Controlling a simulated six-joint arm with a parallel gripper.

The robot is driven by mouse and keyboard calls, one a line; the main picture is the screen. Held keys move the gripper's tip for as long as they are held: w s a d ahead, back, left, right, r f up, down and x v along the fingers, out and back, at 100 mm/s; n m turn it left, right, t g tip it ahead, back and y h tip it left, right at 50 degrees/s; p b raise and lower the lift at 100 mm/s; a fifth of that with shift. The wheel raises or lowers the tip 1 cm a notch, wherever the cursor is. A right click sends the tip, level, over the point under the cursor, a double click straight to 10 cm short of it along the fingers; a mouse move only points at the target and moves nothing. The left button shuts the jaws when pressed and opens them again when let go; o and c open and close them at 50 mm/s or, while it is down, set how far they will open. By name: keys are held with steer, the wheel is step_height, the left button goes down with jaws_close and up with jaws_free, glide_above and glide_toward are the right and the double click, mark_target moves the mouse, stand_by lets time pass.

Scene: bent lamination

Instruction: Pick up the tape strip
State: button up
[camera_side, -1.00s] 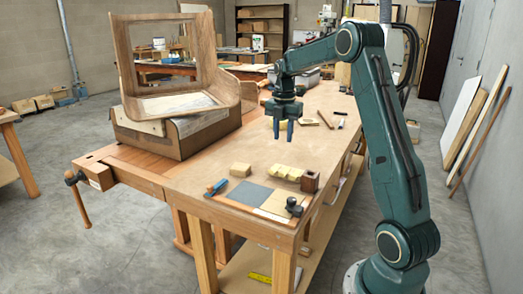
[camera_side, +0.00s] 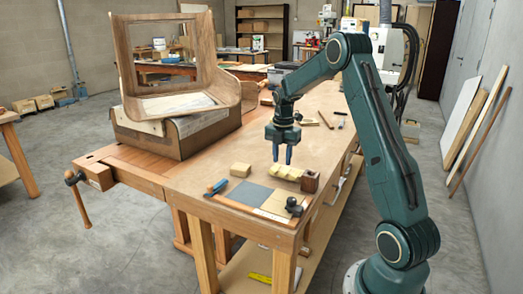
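A pale yellow, notched strip-like piece (camera_side: 286,173) lies on the workbench, between a small wooden block and a dark brown holder. It may be the tape strip; the view is too small to be sure. My gripper (camera_side: 282,157) points straight down just above and behind this piece.
The wooden block (camera_side: 241,170) and brown holder (camera_side: 310,181) flank the piece. A blue-handled tool (camera_side: 216,187), a grey sheet (camera_side: 249,193) and a black-knobbed tool (camera_side: 293,206) lie nearer the front. A curved wooden shell (camera_side: 122,62) stands on a box at left.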

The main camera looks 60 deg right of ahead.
mark_target(285, 170)
steer(key=shift+a+f, duration=0.15)
steer(key=shift+f, duration=1.05)
steer(key=shift+a+f, duration=0.1)
steer(key=shift+f, duration=1.1)
steer(key=c, duration=0.5)
